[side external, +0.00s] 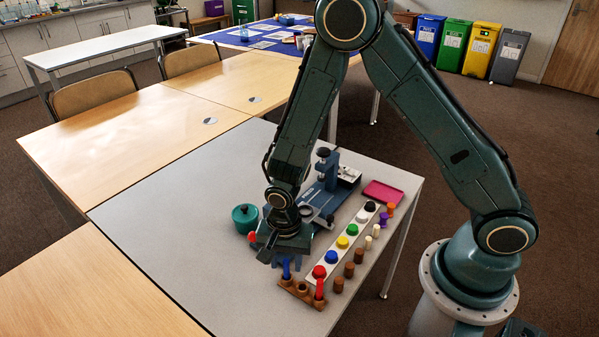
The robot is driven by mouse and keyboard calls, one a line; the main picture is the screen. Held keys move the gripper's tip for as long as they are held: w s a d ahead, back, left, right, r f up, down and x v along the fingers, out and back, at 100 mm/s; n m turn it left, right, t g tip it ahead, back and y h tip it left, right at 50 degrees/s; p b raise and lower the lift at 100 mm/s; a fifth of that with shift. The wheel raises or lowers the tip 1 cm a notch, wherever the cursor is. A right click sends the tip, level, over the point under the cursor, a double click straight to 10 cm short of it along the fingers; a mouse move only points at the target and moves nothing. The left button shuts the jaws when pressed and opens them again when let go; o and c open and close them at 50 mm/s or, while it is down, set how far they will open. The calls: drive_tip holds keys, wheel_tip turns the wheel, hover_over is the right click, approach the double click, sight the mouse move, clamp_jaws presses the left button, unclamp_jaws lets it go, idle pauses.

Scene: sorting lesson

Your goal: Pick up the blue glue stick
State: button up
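A blue glue stick (286,269) stands upright in a small wooden holder (303,290) at the front of the grey table. A red stick (319,289) stands in the same holder, to its right. My gripper (286,263) points down over the holder, with its fingers around the upper part of the blue stick or just in front of and behind it. The gripper body hides the stick's top. The fingers are small and dark here, so I cannot tell whether they touch the stick.
Behind my gripper stand a blue device (325,190) and a teal pot (245,218). A pink tray (383,192) lies far right. The table's left is clear.

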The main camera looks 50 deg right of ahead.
sight(286, 272)
drive_tip(key=shift+f, duration=1.3)
clamp_jaws()
